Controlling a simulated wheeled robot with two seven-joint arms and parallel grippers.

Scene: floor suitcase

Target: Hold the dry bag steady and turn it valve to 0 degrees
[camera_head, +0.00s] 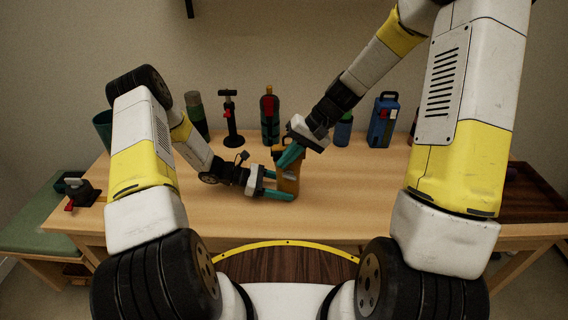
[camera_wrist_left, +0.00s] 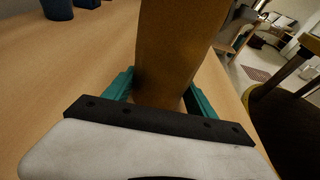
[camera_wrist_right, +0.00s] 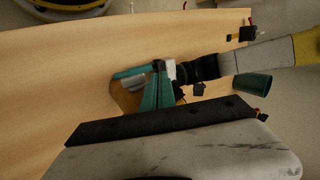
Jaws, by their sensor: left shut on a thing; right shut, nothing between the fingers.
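The dry bag (camera_head: 288,184) is an orange-brown upright body on the table in the head view. It also fills the upper middle of the left wrist view (camera_wrist_left: 178,45). My left gripper (camera_head: 278,183) has its teal fingers on both sides of the bag's lower body and is shut on it. My right gripper (camera_head: 287,158) comes down from the upper right to the bag's top, its teal fingers closed together with nothing between them. In the right wrist view the right fingers (camera_wrist_right: 157,92) cover much of the bag. The valve is hidden behind the fingers, so its angle cannot be told.
At the table's back stand a green-grey cylinder (camera_head: 197,115), a black and red pump (camera_head: 231,120), a dark green bottle (camera_head: 270,118), a blue bottle (camera_head: 343,131) and a blue box (camera_head: 383,119). A brown tray (camera_head: 528,195) is at right. The table's front middle is clear.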

